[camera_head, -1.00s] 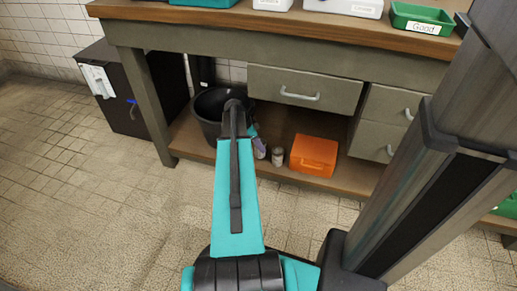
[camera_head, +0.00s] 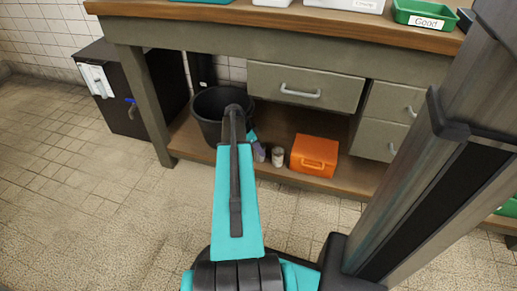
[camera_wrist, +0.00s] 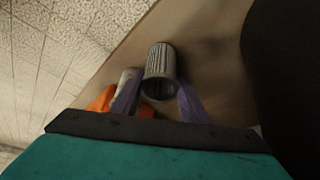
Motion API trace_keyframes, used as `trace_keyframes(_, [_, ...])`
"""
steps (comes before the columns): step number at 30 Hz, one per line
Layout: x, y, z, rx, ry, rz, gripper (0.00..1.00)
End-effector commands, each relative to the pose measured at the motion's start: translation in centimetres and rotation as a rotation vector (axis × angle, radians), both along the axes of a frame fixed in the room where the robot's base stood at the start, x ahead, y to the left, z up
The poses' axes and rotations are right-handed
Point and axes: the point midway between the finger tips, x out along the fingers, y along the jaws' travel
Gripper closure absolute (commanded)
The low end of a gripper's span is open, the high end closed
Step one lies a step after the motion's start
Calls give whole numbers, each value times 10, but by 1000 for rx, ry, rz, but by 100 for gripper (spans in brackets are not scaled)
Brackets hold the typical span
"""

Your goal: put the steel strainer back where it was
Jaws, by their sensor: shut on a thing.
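The steel strainer (camera_wrist: 161,61) is a ribbed grey metal cylinder with an open end, seen in the wrist view. My gripper (camera_wrist: 158,98) has purple fingers, one on each side of the strainer, and is shut on it. The strainer is over or on the brown lower shelf; I cannot tell whether it touches the wood. In the head view my gripper (camera_head: 260,152) is low at the shelf under the workbench, mostly hidden behind my arm. The strainer cannot be made out there.
On the lower shelf (camera_head: 345,180), a black bucket (camera_head: 208,107) stands left of my gripper. A small pale can (camera_head: 278,157) and an orange case (camera_head: 315,156) stand close on its right. The drawers (camera_head: 304,85) hang above. Trays line the bench top.

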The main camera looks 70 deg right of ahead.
Motion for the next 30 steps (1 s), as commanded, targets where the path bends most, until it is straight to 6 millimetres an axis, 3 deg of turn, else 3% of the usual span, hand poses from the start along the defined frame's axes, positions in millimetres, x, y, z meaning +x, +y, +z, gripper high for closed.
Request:
trace_keyframes(7, [0,0,-3,0,0,0,84])
trace_keyframes(8, [0,0,-3,0,0,0,55])
trace_keyframes(11, [0,0,-2,0,0,0,41])
trace_keyframes(23, [0,0,1,0,0,0,41])
trace_keyframes(30, [6,6,22,-1,-1,0,41])
